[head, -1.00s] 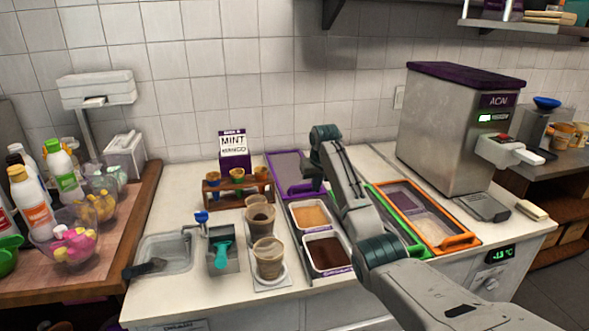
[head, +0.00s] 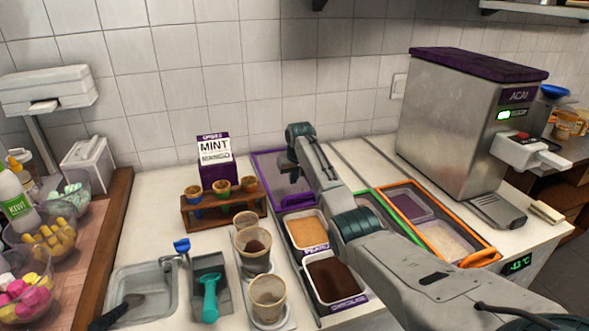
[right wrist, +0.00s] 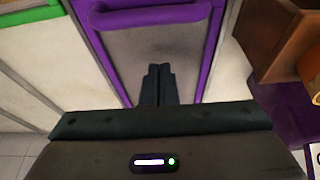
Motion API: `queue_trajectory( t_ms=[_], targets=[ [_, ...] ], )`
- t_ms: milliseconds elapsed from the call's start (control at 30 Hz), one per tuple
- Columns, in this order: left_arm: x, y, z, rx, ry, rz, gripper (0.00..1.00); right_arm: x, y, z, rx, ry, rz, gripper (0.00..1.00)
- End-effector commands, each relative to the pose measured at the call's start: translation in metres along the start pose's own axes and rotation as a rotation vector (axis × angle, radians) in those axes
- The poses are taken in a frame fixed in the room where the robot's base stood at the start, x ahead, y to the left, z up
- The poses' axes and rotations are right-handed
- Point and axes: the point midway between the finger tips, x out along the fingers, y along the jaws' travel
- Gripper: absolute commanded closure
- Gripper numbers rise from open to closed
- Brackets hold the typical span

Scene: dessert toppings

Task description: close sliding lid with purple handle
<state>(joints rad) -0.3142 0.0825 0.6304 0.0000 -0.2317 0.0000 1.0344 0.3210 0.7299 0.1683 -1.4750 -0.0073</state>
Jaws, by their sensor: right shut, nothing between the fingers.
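The sliding lid (head: 268,172) is a grey panel in a purple frame, lying behind the two open topping pans. In the right wrist view the lid's panel (right wrist: 125,55) fills the middle, with its purple handle (right wrist: 150,17) at the top. My right gripper (right wrist: 158,70) is shut and empty, with its fingertips over the grey panel, short of the handle in the picture. In the head view the right gripper (head: 293,174) is over the lid, and my forearm hides part of its right side. Whether the fingers touch the panel cannot be told. My left gripper is not in view.
Orange (head: 306,232) and dark brown (head: 336,280) topping pans stand open in front of the lid. A wooden cup rack (head: 225,208) stands close to its left. An orange-framed bin (head: 440,215) and the acai machine (head: 455,120) are to the right.

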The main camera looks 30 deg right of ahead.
Motion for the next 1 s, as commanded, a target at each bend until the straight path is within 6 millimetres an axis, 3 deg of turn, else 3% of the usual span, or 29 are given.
queue_trajectory(
  t_ms=[367,1000],
  targets=[
    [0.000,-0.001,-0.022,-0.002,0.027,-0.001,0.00,0.040,0.000,0.000,0.001,0.000,0.000,1.00],
    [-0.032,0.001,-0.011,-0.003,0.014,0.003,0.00,0.021,0.000,0.033,0.000,0.001,0.001,1.00]
  ],
)
